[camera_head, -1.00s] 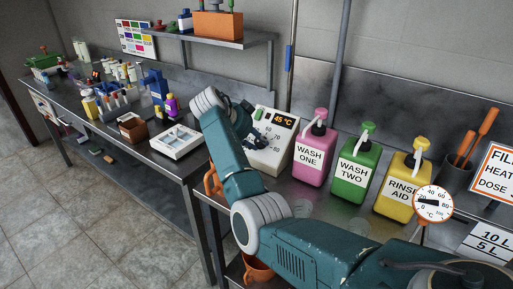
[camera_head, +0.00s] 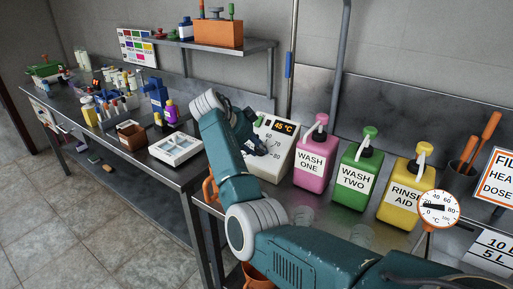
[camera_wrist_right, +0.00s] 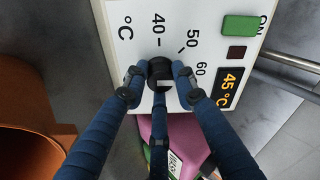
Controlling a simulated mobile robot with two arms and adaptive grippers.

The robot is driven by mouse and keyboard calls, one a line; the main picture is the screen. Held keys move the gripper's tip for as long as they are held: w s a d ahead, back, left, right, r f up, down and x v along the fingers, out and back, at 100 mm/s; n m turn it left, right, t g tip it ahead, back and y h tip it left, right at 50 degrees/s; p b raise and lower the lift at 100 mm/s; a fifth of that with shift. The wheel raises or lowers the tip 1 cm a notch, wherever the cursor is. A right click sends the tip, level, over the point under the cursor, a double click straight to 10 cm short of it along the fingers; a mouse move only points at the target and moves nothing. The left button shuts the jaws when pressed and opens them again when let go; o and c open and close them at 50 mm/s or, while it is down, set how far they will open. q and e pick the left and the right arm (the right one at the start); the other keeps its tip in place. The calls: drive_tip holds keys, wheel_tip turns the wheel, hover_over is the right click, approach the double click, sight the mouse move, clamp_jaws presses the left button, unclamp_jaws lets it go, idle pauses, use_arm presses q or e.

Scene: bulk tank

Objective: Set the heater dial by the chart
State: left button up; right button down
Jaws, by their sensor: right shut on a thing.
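The heater box (camera_head: 271,165) is white, with a scale and a lit display (camera_head: 284,126) reading 45 °C. In the right wrist view its black dial (camera_wrist_right: 160,68) sits by the marks 40, 50 and 60. My right gripper (camera_wrist_right: 160,84) is shut on the dial, with fingers around it. In the head view this gripper (camera_head: 257,146) covers much of the heater's face. A chart sign (camera_head: 496,177) at the right edge shows part of FILL, HEAT and DOSE, cut off by the frame. My left gripper is not in view.
Pink WASH ONE (camera_head: 312,165), green WASH TWO (camera_head: 353,180) and yellow RINSE AID (camera_head: 402,192) bottles stand right of the heater. A round thermometer (camera_head: 438,208) stands in front of the yellow bottle.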

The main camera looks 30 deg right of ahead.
drive_tip(key=c, duration=1.6)
unclamp_jaws()
drive_tip(key=shift+d+r, duration=0.2)
drive_tip(key=shift+r, duration=0.1)
drive_tip(key=shift+o, duration=1)
drive_tip(key=shift+s+f, duration=0.1)
drive_tip(key=shift+f, duration=0.05)
drive_tip(key=shift+a, duration=0.1)
drive_tip(key=shift+a+r, duration=0.2)
drive_tip(key=v, duration=1.1)
drive_tip(key=shift+r, duration=0.2)
drive_tip(key=shift+s, duration=0.1)
